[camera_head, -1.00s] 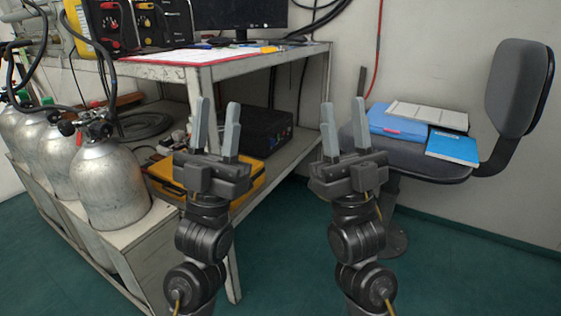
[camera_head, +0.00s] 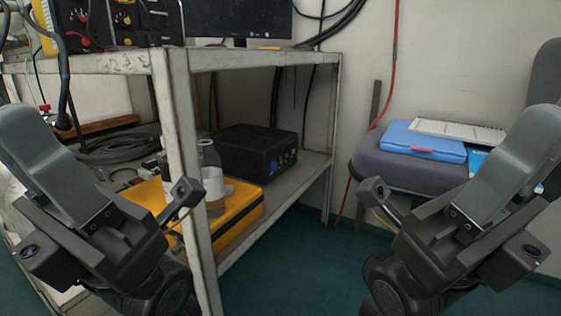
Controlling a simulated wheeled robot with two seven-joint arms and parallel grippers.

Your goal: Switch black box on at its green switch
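The black box (camera_head: 252,152) stands on the lower shelf, behind the yellow case. Its front panel (camera_head: 284,160) faces right and shows small blue parts and a tiny green spot, too small to make out; I cannot tell the switch's position. My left gripper (camera_head: 45,160) is large and close to the camera at the left, apart from the box. My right gripper (camera_head: 520,155) is close at the right, in front of the chair. Each shows one broad grey finger face, and I cannot tell whether a second finger lies behind it. Nothing is seen held.
The shelf unit's front leg (camera_head: 180,170) stands left of the black box. A yellow case (camera_head: 235,210) and clear containers (camera_head: 210,180) are near it. A chair (camera_head: 400,172) with a blue folder (camera_head: 425,141) is at right. Floor between shelf and chair looks clear.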

